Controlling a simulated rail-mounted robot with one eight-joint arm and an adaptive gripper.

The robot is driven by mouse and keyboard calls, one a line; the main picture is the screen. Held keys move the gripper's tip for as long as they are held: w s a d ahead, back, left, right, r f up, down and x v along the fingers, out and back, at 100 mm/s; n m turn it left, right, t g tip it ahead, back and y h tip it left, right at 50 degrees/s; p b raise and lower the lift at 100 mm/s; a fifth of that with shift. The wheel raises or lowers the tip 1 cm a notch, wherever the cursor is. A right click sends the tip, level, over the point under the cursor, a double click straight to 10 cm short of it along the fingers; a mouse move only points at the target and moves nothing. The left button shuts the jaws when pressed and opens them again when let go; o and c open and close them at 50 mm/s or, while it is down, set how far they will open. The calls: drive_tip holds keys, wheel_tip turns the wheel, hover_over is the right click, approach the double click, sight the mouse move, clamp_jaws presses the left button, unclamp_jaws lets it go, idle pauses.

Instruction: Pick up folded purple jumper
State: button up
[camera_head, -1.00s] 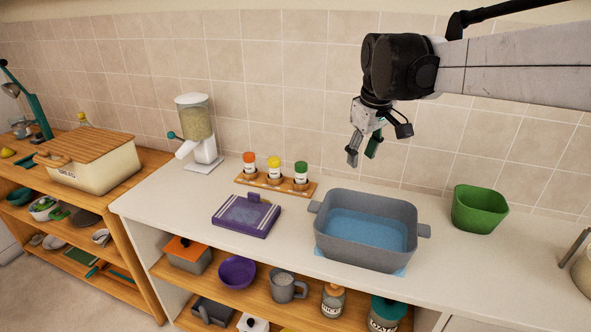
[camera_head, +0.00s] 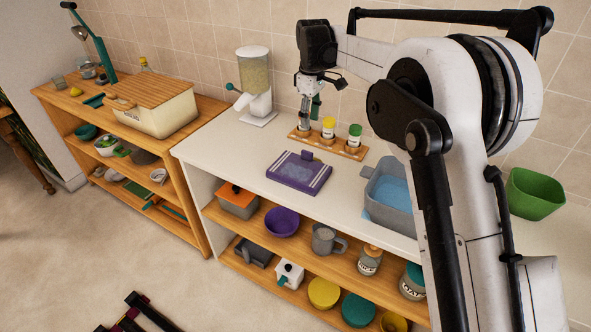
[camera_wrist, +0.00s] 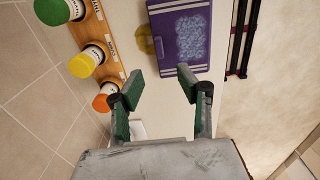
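The folded purple jumper (camera_head: 299,171) lies flat on the white counter, with pale stripes and a pale speckled patch. It also shows at the top of the wrist view (camera_wrist: 180,38), ahead of my fingertips and partly cut off by the frame. My gripper (camera_head: 310,104) points down above the left end of the jar rack, behind the jumper in the head view. In the wrist view my gripper (camera_wrist: 161,82) has its green-padded fingers wide apart with nothing between them. It is apart from the jumper.
A wooden rack (camera_head: 346,149) holds jars with orange, yellow (camera_head: 329,124) and green (camera_head: 355,131) lids close to my gripper. A dispenser (camera_head: 255,85) stands to the left. A grey tub (camera_head: 391,190) stands to the right, partly hidden by my arm.

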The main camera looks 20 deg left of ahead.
hover_over(307, 152)
drive_tip(key=f, duration=0.8)
drive_tip(key=shift+s+d+f, duration=0.1)
drive_tip(key=shift+d+f, duration=0.1)
drive_tip(key=shift+d, duration=0.1)
drive_tip(key=shift+a+f+p, duration=0.15)
drive_tip(key=shift+f+p, duration=0.2)
drive_tip(key=shift+f, duration=0.95)
drive_tip(key=shift+a+f+p, duration=0.15)
drive_tip(key=shift+f+p, duration=0.15)
drive_tip(key=shift+f, duration=1)
clamp_jaws()
